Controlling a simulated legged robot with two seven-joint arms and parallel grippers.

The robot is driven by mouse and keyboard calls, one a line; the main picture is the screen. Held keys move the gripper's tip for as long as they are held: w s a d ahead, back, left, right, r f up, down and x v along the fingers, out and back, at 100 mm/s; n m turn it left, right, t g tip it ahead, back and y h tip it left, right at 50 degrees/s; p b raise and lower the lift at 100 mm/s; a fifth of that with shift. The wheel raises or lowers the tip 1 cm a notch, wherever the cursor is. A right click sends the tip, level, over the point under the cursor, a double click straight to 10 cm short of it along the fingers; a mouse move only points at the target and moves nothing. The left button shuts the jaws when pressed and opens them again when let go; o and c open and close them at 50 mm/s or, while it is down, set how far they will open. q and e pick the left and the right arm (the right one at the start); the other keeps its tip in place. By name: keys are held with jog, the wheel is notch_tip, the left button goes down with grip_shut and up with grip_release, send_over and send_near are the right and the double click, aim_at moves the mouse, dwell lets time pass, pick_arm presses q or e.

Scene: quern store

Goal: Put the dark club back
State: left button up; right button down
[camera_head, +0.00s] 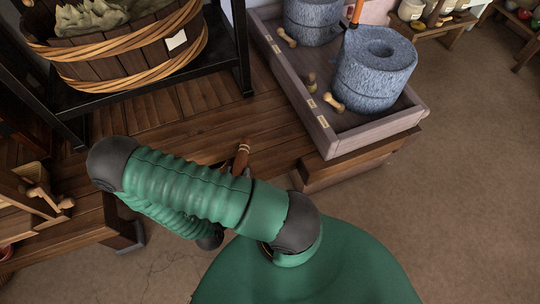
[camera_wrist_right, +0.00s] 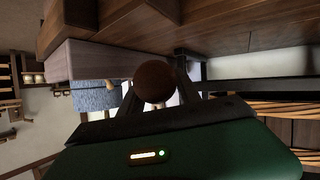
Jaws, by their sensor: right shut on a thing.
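The dark club (camera_head: 242,156) is a brown wooden piece showing just past my green right arm in the head view, above the plank floor of the low platform. In the right wrist view its round dark brown end (camera_wrist_right: 153,80) faces the camera. My right gripper (camera_wrist_right: 157,96) is shut on it, with a dark finger on each side. In the head view my arm hides most of this gripper and the rest of the club. My left gripper is not in view.
A grey wooden tray (camera_head: 321,136) holds two stone querns (camera_head: 374,70) and several pale small clubs (camera_head: 333,102), with labels along its edge. A wooden tub (camera_head: 117,69) stands on a black rack at upper left. A wooden stand (camera_head: 22,190) is at left. Open floor (camera_head: 470,190) lies right.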

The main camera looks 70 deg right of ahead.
jog(key=s+d+f+m+g+b, duration=0.35)
jog(key=s+f+b, duration=0.25)
jog(key=s+f, duration=0.3)
jog(key=b, duration=0.7)
send_over(266, 154)
jog(key=shift+w+d+f+n, duration=0.1)
jog(key=shift+f+n, duration=0.15)
jog(key=shift+f, duration=0.5)
notch_tip(266, 154, down, 4)
jog(key=shift+r+b, duration=0.15)
jog(key=shift+b, duration=1)
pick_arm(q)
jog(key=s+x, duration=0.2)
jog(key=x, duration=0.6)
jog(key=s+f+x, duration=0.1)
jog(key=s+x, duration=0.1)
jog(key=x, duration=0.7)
pick_arm(e)
jog(key=shift+r, duration=0.2)
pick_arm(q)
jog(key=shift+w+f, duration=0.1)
pick_arm(e)
jog(key=c, duration=0.9)
grip_release()
jog(key=shift+o, duration=0.2)
